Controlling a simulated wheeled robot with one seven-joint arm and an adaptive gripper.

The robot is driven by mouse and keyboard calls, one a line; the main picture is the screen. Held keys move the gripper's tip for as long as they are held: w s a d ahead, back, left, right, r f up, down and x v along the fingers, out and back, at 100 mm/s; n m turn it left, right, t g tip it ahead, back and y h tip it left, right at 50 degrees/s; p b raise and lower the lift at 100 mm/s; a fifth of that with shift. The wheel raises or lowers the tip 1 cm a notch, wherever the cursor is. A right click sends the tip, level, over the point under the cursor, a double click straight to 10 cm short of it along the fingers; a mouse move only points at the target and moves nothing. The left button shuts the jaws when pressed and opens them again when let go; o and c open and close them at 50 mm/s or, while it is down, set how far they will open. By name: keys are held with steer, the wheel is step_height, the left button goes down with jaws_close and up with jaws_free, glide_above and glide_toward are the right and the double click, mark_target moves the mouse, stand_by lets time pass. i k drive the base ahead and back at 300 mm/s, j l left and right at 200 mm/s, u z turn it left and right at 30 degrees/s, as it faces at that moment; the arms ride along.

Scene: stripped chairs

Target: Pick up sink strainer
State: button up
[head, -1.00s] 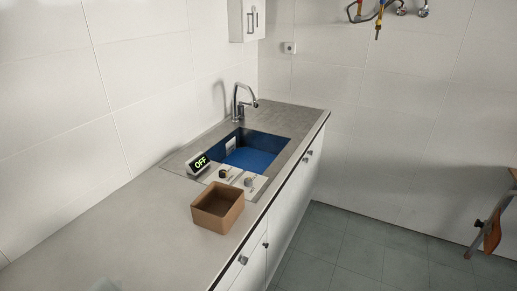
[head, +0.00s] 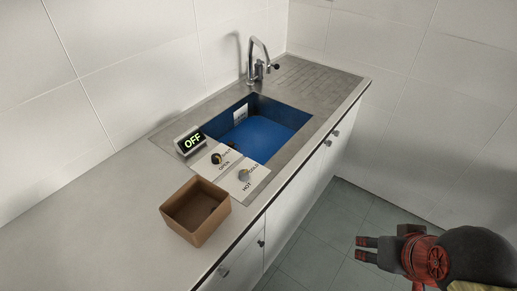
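I cannot make out a sink strainer for certain in the head view. The sink (head: 262,138) is a blue basin set in a steel counter, with a small white label on its inner wall. Its floor looks bare from here, and part of the near side is hidden by the rim and panel. My gripper (head: 362,249) is at the lower right, over the floor and well apart from the counter. Its two dark, red-marked fingers point left with a gap between them, and nothing is held.
A brown open box (head: 196,208) stands on the counter. A tall faucet (head: 258,58) stands behind the sink. The counter's left part is clear.

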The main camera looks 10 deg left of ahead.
mark_target(231, 144)
steer(key=i+u, duration=0.2)
steer(key=u, duration=0.15)
steer(key=i+u, duration=0.25)
steer(key=u, duration=0.15)
steer(key=i+u, duration=0.2)
steer(key=u, duration=0.15)
steer(key=i+l+u, duration=0.1)
steer(key=l, duration=0.2)
steer(key=i+l+u, duration=0.15)
steer(key=l, duration=0.2)
steer(key=i+l+u, duration=0.1)
steer(key=l, duration=0.25)
steer(key=i+l+u, duration=0.15)
steer(key=l, duration=0.25)
steer(key=i+l+u, duration=0.1)
steer(key=l, duration=0.25)
steer(key=i, duration=0.05)
